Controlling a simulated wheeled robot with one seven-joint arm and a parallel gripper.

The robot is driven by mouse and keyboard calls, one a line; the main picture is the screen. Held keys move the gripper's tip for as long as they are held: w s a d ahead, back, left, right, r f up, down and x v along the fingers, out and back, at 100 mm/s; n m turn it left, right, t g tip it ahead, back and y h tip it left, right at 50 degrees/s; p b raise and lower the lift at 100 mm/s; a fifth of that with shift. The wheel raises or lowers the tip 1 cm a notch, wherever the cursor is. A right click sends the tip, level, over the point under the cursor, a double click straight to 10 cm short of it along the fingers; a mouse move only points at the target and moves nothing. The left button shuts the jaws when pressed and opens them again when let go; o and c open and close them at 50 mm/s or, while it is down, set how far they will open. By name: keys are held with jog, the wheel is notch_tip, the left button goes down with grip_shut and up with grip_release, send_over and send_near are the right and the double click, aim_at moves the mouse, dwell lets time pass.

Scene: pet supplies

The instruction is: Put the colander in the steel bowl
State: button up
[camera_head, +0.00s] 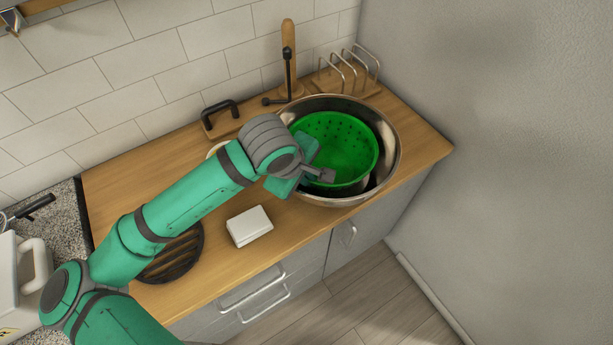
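The green colander (345,145) is inside the large steel bowl (391,140) at the right end of the wooden counter. Its perforated inner wall faces up, and it looks slightly tilted. My gripper (324,174) is at the colander's near left rim, over the bowl's left edge. The fingertips overlap the rim, but I cannot tell whether they grip it. The wrist and arm hide the bowl's left side. I cannot see whether the colander touches the bowl's floor.
A white box (249,226) lies in front of the bowl. A dark round grate (175,256) lies partly under my arm. Behind stand a wooden rack with metal loops (346,77), a wooden paper-roll-like post (288,55) and a black-handled board (221,117). A wall bounds the right.

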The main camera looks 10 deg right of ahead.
jog(key=o, duration=0.4)
jog(key=shift+c, duration=0.2)
jog(key=shift+w, duration=0.1)
jog(key=v, duration=1.2)
jog(key=shift+d+r, duration=0.1)
